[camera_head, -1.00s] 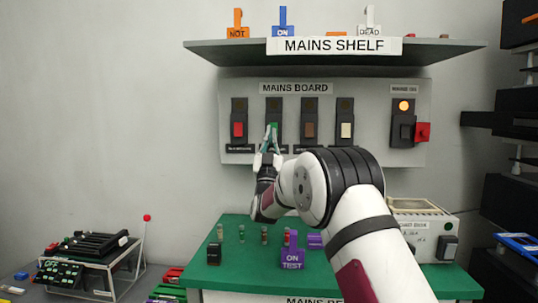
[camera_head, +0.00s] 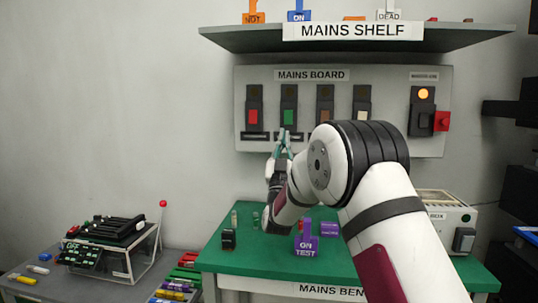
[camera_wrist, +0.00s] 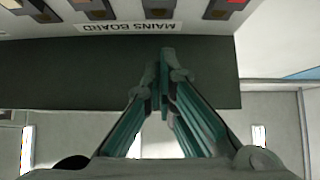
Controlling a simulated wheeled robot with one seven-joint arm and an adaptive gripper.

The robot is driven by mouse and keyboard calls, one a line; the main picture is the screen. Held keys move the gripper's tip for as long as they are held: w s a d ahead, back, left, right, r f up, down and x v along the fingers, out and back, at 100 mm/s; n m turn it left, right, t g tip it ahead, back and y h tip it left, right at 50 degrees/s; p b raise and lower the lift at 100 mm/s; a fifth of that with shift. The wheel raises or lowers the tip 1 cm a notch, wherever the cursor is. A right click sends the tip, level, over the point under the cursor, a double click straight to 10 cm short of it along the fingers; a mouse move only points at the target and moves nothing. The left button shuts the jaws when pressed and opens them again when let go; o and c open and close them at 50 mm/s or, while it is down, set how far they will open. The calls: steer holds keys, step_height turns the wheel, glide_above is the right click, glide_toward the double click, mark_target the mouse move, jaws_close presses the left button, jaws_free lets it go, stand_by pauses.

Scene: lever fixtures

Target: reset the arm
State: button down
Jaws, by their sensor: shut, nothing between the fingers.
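My arm reaches up from the lower right in the head view. My gripper (camera_head: 284,137) is shut and empty, its fingertips pointing up just below the green switch (camera_head: 289,117) on the mains board (camera_head: 391,85). In the wrist view my gripper (camera_wrist: 165,60) shows its fingers together at the tips, with the upside-down board label (camera_wrist: 125,27) beyond. The board also carries a red switch (camera_head: 252,117), a brown switch (camera_head: 324,117), a cream switch (camera_head: 362,117) and a lit orange lamp (camera_head: 423,94) above a red side lever (camera_head: 441,121).
The mains shelf (camera_head: 230,39) juts out above the board with tags on it. The green bench (camera_head: 225,262) below holds a purple "ON TEST" tag (camera_head: 306,242) and small parts. A rack (camera_head: 130,262) stands at left. Dark shelving (camera_head: 510,110) is at right.

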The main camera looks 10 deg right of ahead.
steer(key=s+f+n+g+y, duration=0.1)
steer(key=s+f+g+y, duration=0.4)
steer(key=s, duration=1.4)
steer(key=s+d+f+n+g, duration=0.1)
steer(key=s+f+g, duration=0.85)
steer(key=s, duration=0.95)
steer(key=s+f+n+g+y, duration=0.1)
steer(key=s+f+g+y, duration=0.25)
steer(key=s+g, duration=1.1)
steer(key=s+r+t+p, duration=0.5)
steer(key=r+t+p, duration=0.2)
steer(key=r+p, duration=0.5)
steer(key=shift+s+d+r+p, duration=0.2)
steer(key=shift+d+r+p, duration=0.15)
steer(key=shift+r, duration=0.1)
steer(key=shift+h, duration=0.25)
